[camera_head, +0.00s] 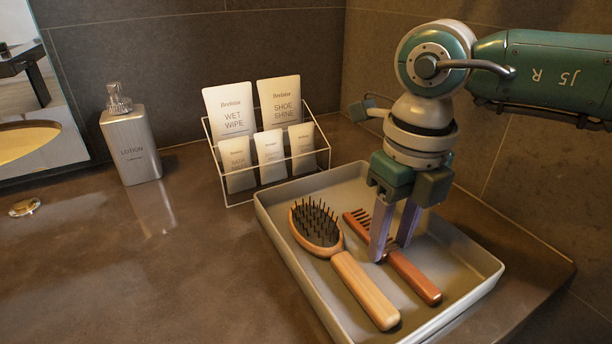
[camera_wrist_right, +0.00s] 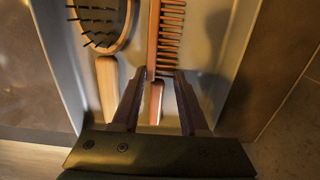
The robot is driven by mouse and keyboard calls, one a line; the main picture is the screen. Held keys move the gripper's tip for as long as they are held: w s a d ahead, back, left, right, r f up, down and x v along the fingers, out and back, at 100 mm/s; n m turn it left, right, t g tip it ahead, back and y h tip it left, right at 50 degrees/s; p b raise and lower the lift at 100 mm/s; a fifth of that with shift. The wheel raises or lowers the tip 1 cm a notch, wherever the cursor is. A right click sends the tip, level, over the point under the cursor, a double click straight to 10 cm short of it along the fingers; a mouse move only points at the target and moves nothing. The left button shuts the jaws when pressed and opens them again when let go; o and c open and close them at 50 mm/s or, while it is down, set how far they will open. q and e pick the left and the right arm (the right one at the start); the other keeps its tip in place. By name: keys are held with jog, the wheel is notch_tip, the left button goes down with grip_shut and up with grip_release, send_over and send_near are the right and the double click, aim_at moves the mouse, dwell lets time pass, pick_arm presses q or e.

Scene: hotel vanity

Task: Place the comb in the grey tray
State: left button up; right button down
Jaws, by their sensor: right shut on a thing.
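The grey tray (camera_head: 290,250) stands on the dark counter at the right in the head view. The reddish-brown comb (camera_head: 416,279) lies inside the tray, or very close above its floor, beside the hairbrush; I cannot tell if it touches the floor. My right gripper (camera_head: 391,256) points down into the tray and is shut on the comb around its middle. In the right wrist view the comb (camera_wrist_right: 154,50) runs between the fingertips (camera_wrist_right: 160,78), its teeth to the right. My left gripper is not in view.
A wooden hairbrush (camera_head: 362,288) lies in the tray left of the comb. A wire rack with packets (camera_head: 268,150) stands behind the tray. A lotion bottle (camera_head: 131,146) stands farther left. Walls close in behind and to the right. The counter at front left is clear.

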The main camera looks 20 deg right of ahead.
aim_at(392, 249)
jog(key=c, duration=0.9)
grip_release()
jog(key=shift+f, duration=0.15)
jog(key=o, duration=0.5)
notch_tip(392, 249, up, 12)
jog(key=shift+s+r+p, duration=0.15)
jog(key=shift+r+p, duration=0.1)
jog(key=shift+p, duration=0.15)
